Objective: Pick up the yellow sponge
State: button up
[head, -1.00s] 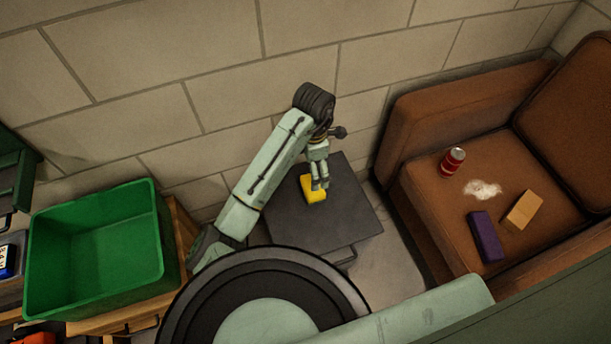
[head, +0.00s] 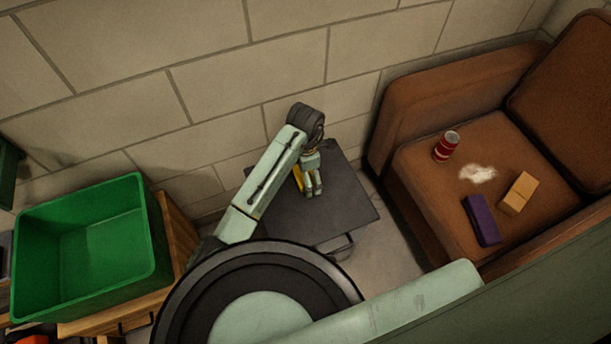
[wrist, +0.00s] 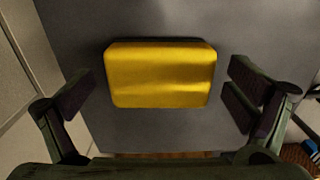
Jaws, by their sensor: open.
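The yellow sponge (wrist: 160,76) lies on a dark grey table top (wrist: 150,130). In the wrist view it sits between my gripper's two spread fingers (wrist: 165,95), with a gap on each side. In the head view, my gripper (head: 313,188) is over the dark table top (head: 345,205) and hides most of the sponge. Only a yellow strip of the sponge (head: 297,178) shows at the gripper's left. My gripper is open and empty. I cannot tell its exact height above the table.
A brown armchair (head: 420,95) stands right of the table, with a red can (head: 446,147), a purple block (head: 482,220) and a tan block (head: 519,194) on its seat. A green bin (head: 90,240) stands at left. A block wall (head: 200,70) runs behind.

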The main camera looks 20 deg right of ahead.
jog(key=shift+c, duration=0.2)
jog(key=c, duration=1)
jog(key=shift+r, duration=0.1)
jog(key=shift+r, duration=1.75)
jog(key=s+a, duration=0.2)
jog(key=s, duration=0.2)
jog(key=s+a+r, duration=0.1)
jog(key=s+a, duration=0.2)
jog(key=s, duration=0.2)
jog(key=s+a, duration=0.2)
jog(key=s, duration=0.3)
jog(key=shift+a+r, duration=0.2)
jog(key=shift+a, duration=0.1)
jog(key=o, duration=0.4)
jog(key=c, duration=0.5)
